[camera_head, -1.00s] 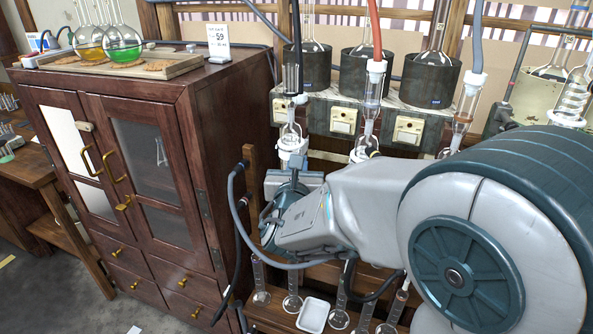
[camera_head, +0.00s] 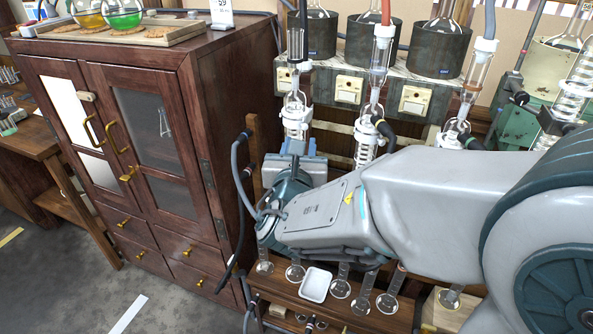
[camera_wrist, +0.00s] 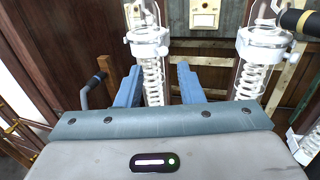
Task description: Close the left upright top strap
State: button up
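The left upright glass condenser (camera_head: 296,100) stands on the rig behind my gripper in the head view. It also shows in the wrist view (camera_wrist: 153,75), with a white collar (camera_wrist: 148,42) around its upper part. I cannot tell whether a strap there is open or closed. My gripper (camera_wrist: 159,70) is open, its two blue fingers apart. In the wrist view the condenser's coil appears between them, with the collar above the fingertips. In the head view my gripper (camera_head: 297,152) covers the condenser's lower part; contact cannot be judged.
A second condenser (camera_wrist: 258,60) with a white collar (camera_wrist: 265,42) stands right of the gripper. A dark wooden cabinet (camera_head: 215,130) is close on the left. Heating mantles (camera_head: 372,40) stand behind. Flasks and a white tray (camera_head: 315,285) sit below. A grey hose (camera_head: 238,180) hangs left.

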jog(key=s+b, duration=0.2)
jog(key=s, duration=0.6)
jog(key=shift+s+a, duration=0.15)
jog(key=shift+a, duration=0.15)
jog(key=s+d+f+m+g+h, duration=0.25)
jog(key=d+f+m+g, duration=0.2)
jog(key=d+m, duration=0.35)
jog(key=s+d+f+m+g+h, duration=0.1)
jog(key=d+f+m+g+h, duration=0.3)
jog(key=d+m, duration=0.4)
jog(key=s+f+m+g+y, duration=0.4)
jog(key=s+m+g+y, duration=0.2)
jog(key=m, duration=1.3)
jog(key=shift+s+d+f+g+y, duration=0.2)
jog(key=shift+s+g+y, duration=0.15)
jog(key=shift+s+y, duration=0.5)
